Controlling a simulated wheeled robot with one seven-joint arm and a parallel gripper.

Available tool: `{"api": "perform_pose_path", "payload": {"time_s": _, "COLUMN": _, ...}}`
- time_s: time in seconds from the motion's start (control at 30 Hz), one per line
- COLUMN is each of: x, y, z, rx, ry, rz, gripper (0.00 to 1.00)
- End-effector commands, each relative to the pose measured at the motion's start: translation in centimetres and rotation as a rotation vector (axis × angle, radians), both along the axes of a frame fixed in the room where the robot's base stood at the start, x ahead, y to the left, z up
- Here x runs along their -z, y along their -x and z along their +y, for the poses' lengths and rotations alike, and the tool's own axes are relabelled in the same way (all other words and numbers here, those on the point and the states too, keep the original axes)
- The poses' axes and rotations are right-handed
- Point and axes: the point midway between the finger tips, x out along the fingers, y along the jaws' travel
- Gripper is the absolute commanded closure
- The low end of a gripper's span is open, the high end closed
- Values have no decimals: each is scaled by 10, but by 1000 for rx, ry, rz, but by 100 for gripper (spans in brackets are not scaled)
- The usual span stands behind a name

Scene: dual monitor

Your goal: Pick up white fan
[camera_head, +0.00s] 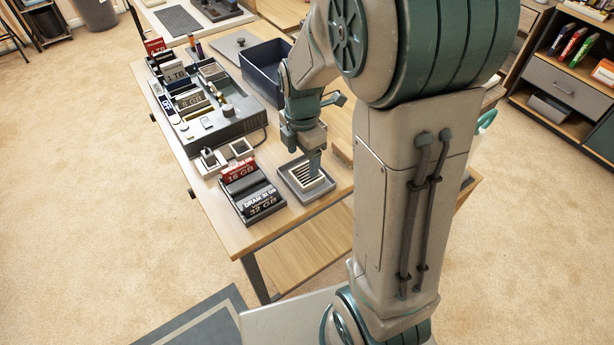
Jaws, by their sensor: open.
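A pale, square slatted piece (301,180), which looks like the white fan, lies in a shallow grey tray (285,181) near the front of the wooden table. My gripper (312,168) points down over it from the back, open. Its fingers cover part of the piece's far side. I cannot tell whether they touch it or hover just above it. The upper part of my arm fills the right of the view.
Red and black DRAM boxes (250,191) stand left of the tray, close by. A long grey case (213,110) with memory boxes in racks lies behind. A dark blue open bin (262,72) stands at the back. The table's front edge is near the tray.

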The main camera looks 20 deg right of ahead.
Motion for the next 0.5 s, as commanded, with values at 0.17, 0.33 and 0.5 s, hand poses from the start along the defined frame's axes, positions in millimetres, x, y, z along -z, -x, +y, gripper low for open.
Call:
{"api": "perform_pose_path", "payload": {"time_s": 0.17, "x": 14, "y": 1, "z": 0, "rx": 0, "ry": 1, "rz": 2, "gripper": 29}}
{"api": "perform_pose_path", "payload": {"time_s": 0.33, "x": 41, "y": 4, "z": -1, "rx": 1, "ry": 0, "rz": 2, "gripper": 29}}
{"api": "perform_pose_path", "payload": {"time_s": 0.5, "x": 55, "y": 3, "z": -1, "rx": 1, "ry": 0, "rz": 1, "gripper": 29}}
